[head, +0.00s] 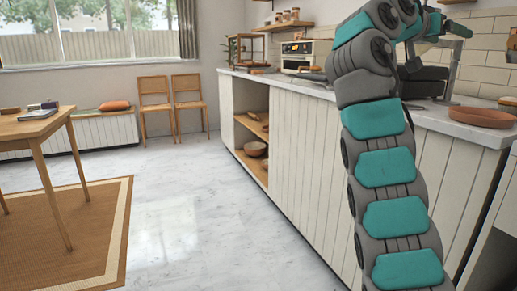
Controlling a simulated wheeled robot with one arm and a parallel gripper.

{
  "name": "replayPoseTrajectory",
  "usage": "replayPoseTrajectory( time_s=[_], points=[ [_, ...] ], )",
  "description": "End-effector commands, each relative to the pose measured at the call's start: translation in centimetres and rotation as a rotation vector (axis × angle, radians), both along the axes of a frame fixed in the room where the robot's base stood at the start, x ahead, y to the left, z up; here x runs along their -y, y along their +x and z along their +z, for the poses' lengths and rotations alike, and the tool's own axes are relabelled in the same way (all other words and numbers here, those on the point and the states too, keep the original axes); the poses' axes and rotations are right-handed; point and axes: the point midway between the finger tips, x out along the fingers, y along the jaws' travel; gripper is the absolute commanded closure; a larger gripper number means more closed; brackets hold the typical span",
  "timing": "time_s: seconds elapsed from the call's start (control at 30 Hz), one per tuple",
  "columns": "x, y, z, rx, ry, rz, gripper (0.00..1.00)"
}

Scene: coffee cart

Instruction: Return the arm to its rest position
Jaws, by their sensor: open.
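My teal and grey arm rises along the right side of the head view and bends over to the right at the top.
A white panelled counter (286,88) runs along the right, with a dark appliance (425,82) and a terracotta dish (481,117) on top. A wooden table (38,127) stands left on a brown rug (100,222). Two chairs (155,103) stand at the back. The middle floor is clear.

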Motion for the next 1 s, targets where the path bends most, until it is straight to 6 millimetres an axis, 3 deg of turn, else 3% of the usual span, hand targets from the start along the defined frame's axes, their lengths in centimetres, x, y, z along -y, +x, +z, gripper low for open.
replayPoseTrajectory(
  time_s=[0.27, 0.57, 0.77, 1.0],
  points=[
    [-1.9, 1.3, -2.7, -0.23, 0.034, 0.063, 0.19],
    [-3.7, 0.0, -9.6, -0.495, 0.137, 0.155, 0.19],
    [-5.3, -3.1, -15.4, -0.65, 0.236, 0.226, 0.19],
    [-8.4, -8.6, -23.5, -0.826, 0.38, 0.323, 0.19]
  ],
)
